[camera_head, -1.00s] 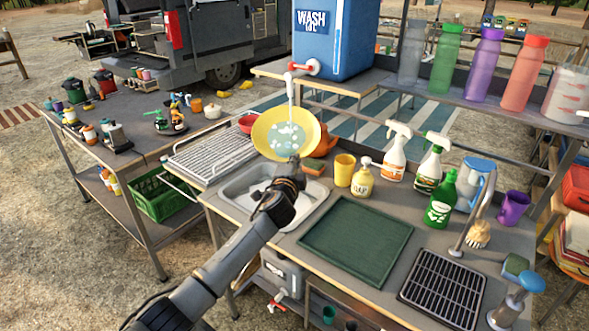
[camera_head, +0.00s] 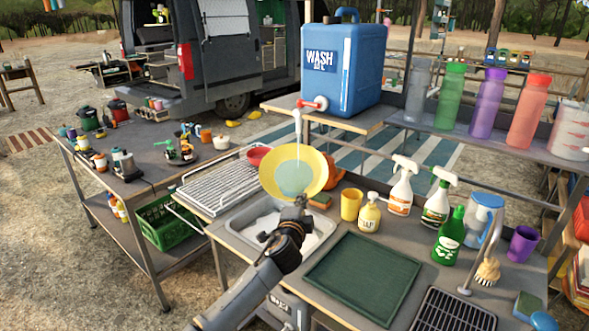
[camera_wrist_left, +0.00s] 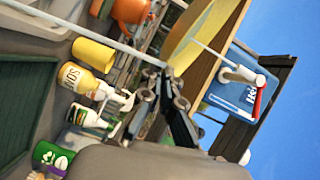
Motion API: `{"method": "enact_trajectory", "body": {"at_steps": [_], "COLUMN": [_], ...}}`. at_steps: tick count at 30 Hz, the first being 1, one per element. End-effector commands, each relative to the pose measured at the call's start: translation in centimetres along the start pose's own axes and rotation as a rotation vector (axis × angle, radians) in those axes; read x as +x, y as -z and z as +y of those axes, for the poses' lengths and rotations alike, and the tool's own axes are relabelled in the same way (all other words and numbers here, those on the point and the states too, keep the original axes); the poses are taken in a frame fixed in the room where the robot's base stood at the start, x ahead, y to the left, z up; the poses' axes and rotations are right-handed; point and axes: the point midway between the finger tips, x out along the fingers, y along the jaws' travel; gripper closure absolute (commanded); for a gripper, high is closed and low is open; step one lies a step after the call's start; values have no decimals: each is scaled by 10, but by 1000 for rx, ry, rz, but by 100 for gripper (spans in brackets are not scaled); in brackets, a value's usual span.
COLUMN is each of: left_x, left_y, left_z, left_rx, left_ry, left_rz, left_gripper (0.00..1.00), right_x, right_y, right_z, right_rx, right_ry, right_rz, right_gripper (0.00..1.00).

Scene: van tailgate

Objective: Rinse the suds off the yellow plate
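The yellow plate (camera_head: 312,165) is tilted up above the sink (camera_head: 250,215), facing the camera. A white stream of water (camera_head: 298,125) runs from the red-and-white tap (camera_head: 314,104) onto it. Its middle looks wet and pale blue-green, and I make out no separate white suds blobs on it. My left gripper (camera_head: 300,203) is shut on the plate's lower rim. In the left wrist view, the plate (camera_wrist_left: 200,32) shows edge-on beyond the gripper fingertips (camera_wrist_left: 160,75).
The blue wash jug (camera_head: 345,65) stands on a shelf behind the plate. A drying rack (camera_head: 215,182) is left of the sink. A yellow cup (camera_head: 351,203), a soap bottle (camera_head: 369,212) and spray bottles stand to the right. A bare green mat (camera_head: 362,275) lies in front.

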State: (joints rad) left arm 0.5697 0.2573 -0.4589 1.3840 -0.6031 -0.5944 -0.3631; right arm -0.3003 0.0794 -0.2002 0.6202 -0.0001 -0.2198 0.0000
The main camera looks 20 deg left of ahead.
Motion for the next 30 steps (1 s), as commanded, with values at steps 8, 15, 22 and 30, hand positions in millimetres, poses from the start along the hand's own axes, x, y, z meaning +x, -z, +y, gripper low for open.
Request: {"method": "enact_trajectory", "body": {"at_steps": [8, 15, 22, 30], "left_x": [-23, -42, -52, -52], "left_y": [3, 6, 7, 7], "left_z": [0, 2, 4, 4], "left_rx": [0, 0, 0, 0], "left_ry": [2, 2, 3, 3], "left_rz": [1, 0, 1, 0], "left_gripper": [100, 100, 100, 100], "right_x": [-12, -19, -22, -21], "right_y": [1, 2, 2, 2], "right_z": [0, 0, 0, 1], "right_rx": [0, 0, 0, 0], "right_ry": [0, 0, 0, 0], "right_rz": [0, -1, -1, -1], "right_gripper": [67, 67, 67, 67]}}
